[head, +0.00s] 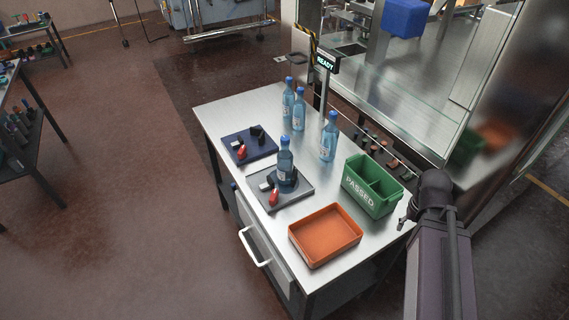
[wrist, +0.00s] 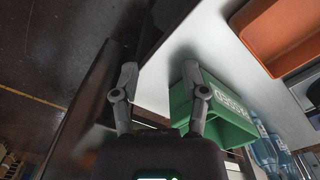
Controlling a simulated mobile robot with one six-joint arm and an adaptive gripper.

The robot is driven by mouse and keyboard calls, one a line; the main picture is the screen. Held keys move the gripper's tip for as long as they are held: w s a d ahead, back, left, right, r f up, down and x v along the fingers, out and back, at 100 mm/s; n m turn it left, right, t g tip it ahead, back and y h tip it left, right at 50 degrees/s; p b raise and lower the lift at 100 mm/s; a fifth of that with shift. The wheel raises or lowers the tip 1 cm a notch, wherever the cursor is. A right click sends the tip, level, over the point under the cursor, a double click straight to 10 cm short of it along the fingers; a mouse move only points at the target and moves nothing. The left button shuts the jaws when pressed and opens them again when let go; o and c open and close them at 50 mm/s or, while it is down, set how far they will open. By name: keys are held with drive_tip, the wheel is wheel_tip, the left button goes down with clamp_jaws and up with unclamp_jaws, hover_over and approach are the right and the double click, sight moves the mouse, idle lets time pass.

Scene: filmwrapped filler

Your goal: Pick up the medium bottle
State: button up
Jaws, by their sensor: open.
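Several blue, clear bottles with blue caps stand upright on the steel table (head: 225,110). Two stand close together at the back, a rear one (head: 288,97) and a front one (head: 299,116). Another bottle (head: 329,140) stands to their right, and one (head: 285,162) stands on a grey plate fixture (head: 304,196). Their sizes look close, and I cannot tell which is the medium one. My gripper (wrist: 160,76) is open and empty at the table's edge, beside the green bin (wrist: 213,118) and apart from the bottles. Bottles also show at lower right in the wrist view (wrist: 265,152).
The green bin marked PASSED (head: 360,190) and an orange tray (head: 325,235) stand near my arm. A navy plate (head: 235,151) holds small black and red parts. A READY sign post (head: 325,64) and glass-fronted machine border the far side.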

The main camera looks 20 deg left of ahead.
drive_tip(key=shift+o, duration=0.2)
drive_tip(key=shift+o, duration=1.3)
drive_tip(key=w+a+f+m+t+h+b, duration=0.1)
drive_tip(key=w+a+m+t+h+b, duration=0.25)
drive_tip(key=a, duration=0.65)
drive_tip(key=w+a+f+t+h+b, duration=0.1)
drive_tip(key=w+a+t+h+b, duration=0.2)
drive_tip(key=w+a+h+b, duration=0.55)
drive_tip(key=s+a+r+t+y+b, duration=0.1)
drive_tip(key=s+a+t, duration=0.1)
drive_tip(key=a, duration=0.8)
drive_tip(key=s+a+r+m+t+y+b, duration=0.1)
drive_tip(key=s+a+r+t, duration=0.1)
drive_tip(key=a, duration=0.8)
drive_tip(key=s+a+r+m+t+y+b, duration=0.1)
drive_tip(key=a+t, duration=0.4)
drive_tip(key=a, duration=0.5)
drive_tip(key=shift+s+a+r, duration=0.25)
drive_tip(key=shift+s+r, duration=0.45)
drive_tip(key=shift+s, duration=0.55)
